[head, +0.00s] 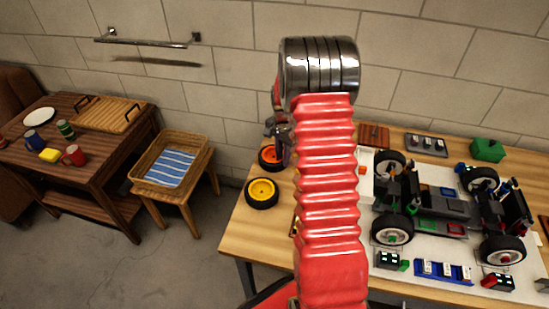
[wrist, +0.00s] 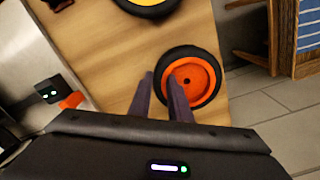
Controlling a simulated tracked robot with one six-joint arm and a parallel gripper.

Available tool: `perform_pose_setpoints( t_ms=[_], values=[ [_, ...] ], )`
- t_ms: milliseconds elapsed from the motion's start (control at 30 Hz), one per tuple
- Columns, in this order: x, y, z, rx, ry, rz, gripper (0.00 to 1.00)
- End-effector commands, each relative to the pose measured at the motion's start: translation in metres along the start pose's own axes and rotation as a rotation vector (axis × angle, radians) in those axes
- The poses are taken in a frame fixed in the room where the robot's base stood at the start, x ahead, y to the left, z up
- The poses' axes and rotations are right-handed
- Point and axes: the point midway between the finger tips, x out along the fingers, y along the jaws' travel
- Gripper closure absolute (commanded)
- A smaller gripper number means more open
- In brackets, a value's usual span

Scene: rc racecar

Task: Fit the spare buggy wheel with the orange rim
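The wheel with the orange rim (wrist: 203,80) lies flat on the wooden table in the wrist view. In the head view this orange-rimmed wheel (head: 268,158) is partly hidden behind my arm and gripper. My gripper (wrist: 162,78) has its two dark fingers apart with a gap between them. In the wrist view the right finger overlaps the left part of the wheel; I cannot tell whether they touch. In the head view the gripper (head: 281,132) is mostly hidden by my arm. The buggy (head: 450,208) stands on a white mat at the right, with black tyres and pale rims.
A yellow-rimmed wheel (head: 262,192) lies near the orange one. Small coloured parts, a blue tray (head: 443,271) and a green box (head: 488,150) surround the buggy. A wicker basket (head: 202,145) on a stool and a brown table (head: 112,160) stand left, across open floor.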

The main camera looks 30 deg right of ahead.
Motion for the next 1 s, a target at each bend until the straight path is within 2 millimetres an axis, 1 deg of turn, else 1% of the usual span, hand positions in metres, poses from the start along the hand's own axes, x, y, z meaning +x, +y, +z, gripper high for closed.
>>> perform_pose_setpoints(
  t_ms=[33, 133, 167, 367, 1000],
  values=[
    [0.0, 0.0, 0.0, 0.0, 0.0, 0.0, 0.92],
    [0.0, 0.0, 0.0, 0.0, 0.0, 0.0, 0.99],
    [0.0, 0.0, 0.0, 0.0, 0.0, 0.0, 1.0],
    [-0.002, 0.0, -0.001, 0.0, 0.001, -0.001, 1.0],
    [-0.045, -0.001, -0.001, 0.0, 0.002, -0.002, 1.0]
  ],
)
